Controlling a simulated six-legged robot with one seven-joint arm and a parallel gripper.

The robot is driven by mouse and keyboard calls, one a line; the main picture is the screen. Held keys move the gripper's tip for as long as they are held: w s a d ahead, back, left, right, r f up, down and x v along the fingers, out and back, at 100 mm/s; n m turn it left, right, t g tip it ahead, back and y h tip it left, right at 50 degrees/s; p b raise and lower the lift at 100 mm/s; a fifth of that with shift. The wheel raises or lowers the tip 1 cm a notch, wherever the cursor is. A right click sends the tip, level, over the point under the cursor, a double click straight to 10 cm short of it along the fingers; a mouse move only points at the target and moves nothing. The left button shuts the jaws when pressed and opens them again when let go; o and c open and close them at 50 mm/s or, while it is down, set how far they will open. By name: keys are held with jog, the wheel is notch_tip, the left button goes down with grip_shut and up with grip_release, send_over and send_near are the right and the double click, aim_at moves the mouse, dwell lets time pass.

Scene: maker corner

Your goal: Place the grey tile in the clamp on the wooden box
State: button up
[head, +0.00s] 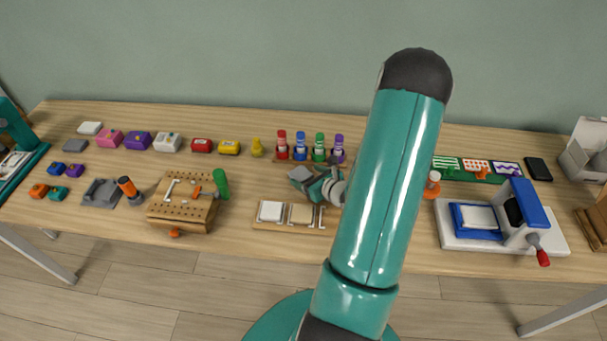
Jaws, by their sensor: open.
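A flat grey tile (75,146) lies on the table at the far left, just below a white tile. A wooden box (182,212) with a holed top stands left of centre near the table's front edge. It bears small orange and pale fittings, and an orange knob (175,233) sticks out at its lower front. The knob seems to belong to the clamp, but I cannot make out its jaws. My gripper (318,184) is open above the middle of the table, right of the box and far from the tile. My arm partly hides it.
A grey holder (101,193) and an orange-handled tool (128,190) stand left of the box; a green handle (221,184) is at its right. Several coloured blocks and bottles line the back. A board with pale tiles (290,215) lies near my gripper. A blue-and-white press (500,220) stands right.

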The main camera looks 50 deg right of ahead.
jog(key=v, duration=0.9)
jog(key=w+a+r+n+y, duration=0.1)
jog(key=a+n, duration=0.1)
jog(key=w+a+r+n+y, duration=0.1)
jog(key=w+a+r, duration=0.1)
jog(key=shift+w+a+r+n+y, duration=0.15)
jog(key=shift+w+r+n+y, duration=0.15)
jog(key=shift+r+n, duration=0.1)
jog(key=w+a+r+n+g+y, duration=0.1)
jog(key=a+r+n+g+y, duration=0.3)
jog(key=a+n, duration=0.5)
jog(key=w+a+r+n+g+y, duration=0.1)
jog(key=a+r+n+g+y, duration=0.2)
jog(key=a+r+n, duration=0.6)
jog(key=s+a+r+n+g+h, duration=0.1)
jog(key=s+a+r+n+h, duration=0.6)
jog(key=n, duration=0.8)
jog(key=a+r, duration=0.3)
jog(key=shift+s+h, duration=0.3)
jog(key=shift+h, duration=0.1)
jog(key=shift+o, duration=0.4)
jog(key=shift+r+n, duration=0.3)
jog(key=shift+r, duration=0.2)
